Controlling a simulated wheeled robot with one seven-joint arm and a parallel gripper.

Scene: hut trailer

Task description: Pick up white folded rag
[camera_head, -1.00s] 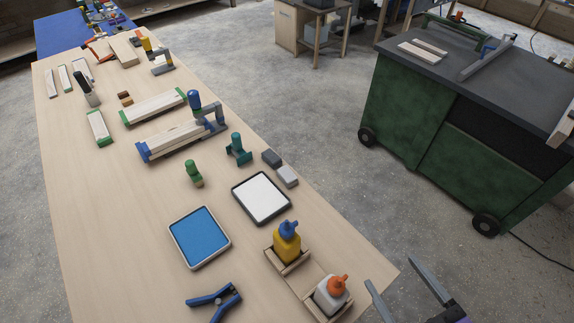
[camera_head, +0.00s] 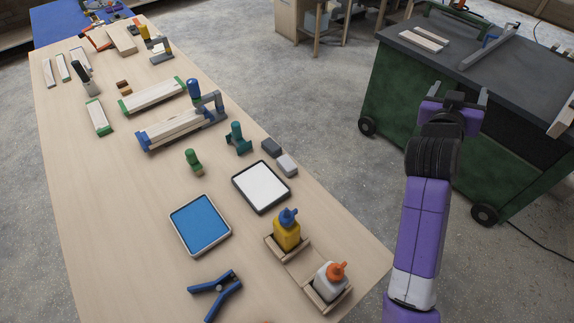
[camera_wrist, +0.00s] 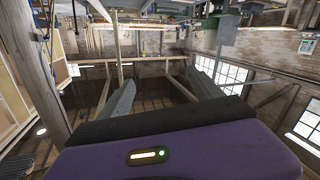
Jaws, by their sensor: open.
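A small pale folded-looking piece (camera_head: 288,165), which looks like the white folded rag, lies on the workbench (camera_head: 110,200) near its right edge. A dark grey piece (camera_head: 271,147) of similar shape lies just behind it. My gripper (camera_head: 455,91) is raised to the right of the bench, in front of the green cabinet in the picture, well apart from the rag. In the wrist view my gripper (camera_wrist: 160,76) is open and empty, facing the room's walls and windows; the rag is not in that view.
A black-rimmed white tray (camera_head: 239,189) lies close to the rag. A blue-filled tray (camera_head: 175,235), glue bottles in a wooden holder (camera_head: 272,241), a teal tool (camera_head: 237,138) and a blue clamp (camera_head: 222,291) are on the bench. A green cabinet (camera_head: 455,150) stands right, with open floor between.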

